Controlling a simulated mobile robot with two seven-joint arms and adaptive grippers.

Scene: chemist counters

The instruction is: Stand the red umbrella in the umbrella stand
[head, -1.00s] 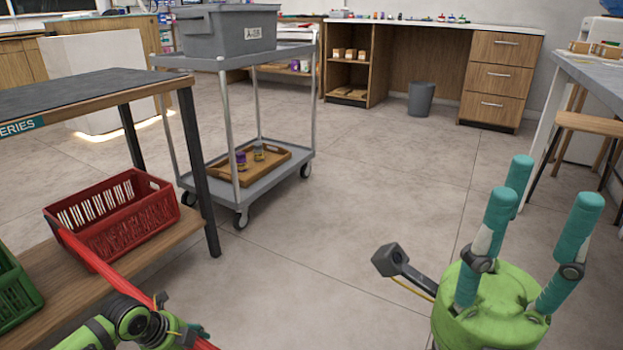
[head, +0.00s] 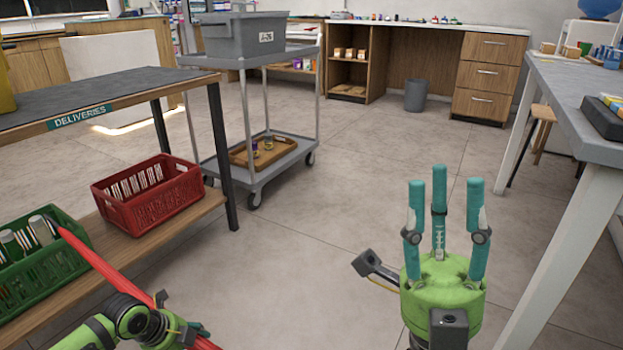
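The red umbrella (head: 108,268) is a long, thin red shaft slanting across the lower left of the head view. Its dark upper end overlaps the green crate in the picture; I cannot tell whether they touch. My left gripper (head: 178,330) is shut around the umbrella near the bottom edge, with its fingers partly hidden. The umbrella's lower end runs out of the picture. My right gripper (head: 445,205) is open and empty, its three teal fingers pointing up over the floor. I see no clear umbrella stand.
The deliveries table (head: 88,96) stands left; its lower shelf holds a red crate (head: 150,208) and a green crate (head: 40,278) with bottles. A grey cart (head: 262,178) stands beyond. A counter (head: 585,125) is close on the right. A grey bin (head: 416,96) stands behind open floor.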

